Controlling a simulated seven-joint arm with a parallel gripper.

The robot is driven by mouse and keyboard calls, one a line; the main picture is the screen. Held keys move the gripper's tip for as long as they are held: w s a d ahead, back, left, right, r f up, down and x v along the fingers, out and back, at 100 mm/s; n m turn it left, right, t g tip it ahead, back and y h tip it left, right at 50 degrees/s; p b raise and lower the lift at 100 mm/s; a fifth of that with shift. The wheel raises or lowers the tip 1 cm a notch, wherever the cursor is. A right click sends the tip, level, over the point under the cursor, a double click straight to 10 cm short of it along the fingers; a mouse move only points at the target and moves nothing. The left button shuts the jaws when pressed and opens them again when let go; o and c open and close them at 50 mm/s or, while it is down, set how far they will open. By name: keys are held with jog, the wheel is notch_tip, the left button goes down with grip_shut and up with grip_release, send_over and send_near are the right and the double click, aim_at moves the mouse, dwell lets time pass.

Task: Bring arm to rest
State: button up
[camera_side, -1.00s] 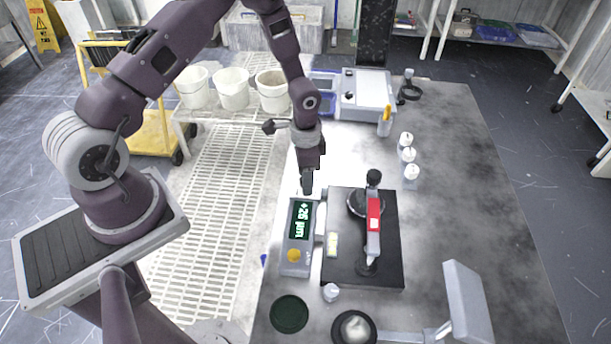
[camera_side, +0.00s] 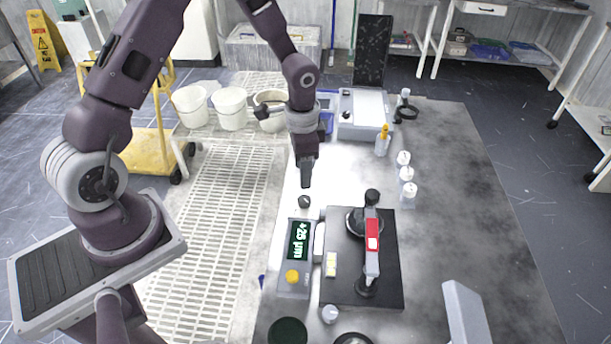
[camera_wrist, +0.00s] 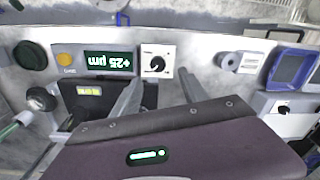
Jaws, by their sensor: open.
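My gripper (camera_side: 306,177) hangs pointing down above the bench (camera_side: 465,230), just beyond the display unit. It is above and apart from a small dark knob (camera_side: 305,202). In the wrist view its two fingers (camera_wrist: 158,84) stand apart with nothing between them. The knob (camera_wrist: 156,64) sits on a white panel beside the green "+25 µm" display (camera_wrist: 108,62), partly framed by the fingers.
A black plate (camera_side: 388,292) with a red-marked tool (camera_side: 372,235) lies right of the display unit (camera_side: 291,277). White buckets (camera_side: 231,108) are at the back left.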

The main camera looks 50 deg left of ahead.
notch_tip(320, 180, up, 12)
jog(key=s+n+t, duration=0.1)
jog(key=s, duration=0.2)
jog(key=s+d+r+n+t, duration=0.2)
jog(key=s+r, duration=0.5)
jog(key=s, duration=0.2)
jog(key=s+d+r+n+t, duration=0.2)
jog(key=s+d+r, duration=0.1)
jog(key=s+r, duration=0.4)
jog(key=s, duration=0.3)
jog(key=shift+s+d+r+n, duration=0.2)
jog(key=shift+s+n, duration=0.1)
jog(key=shift+n, duration=0.1)
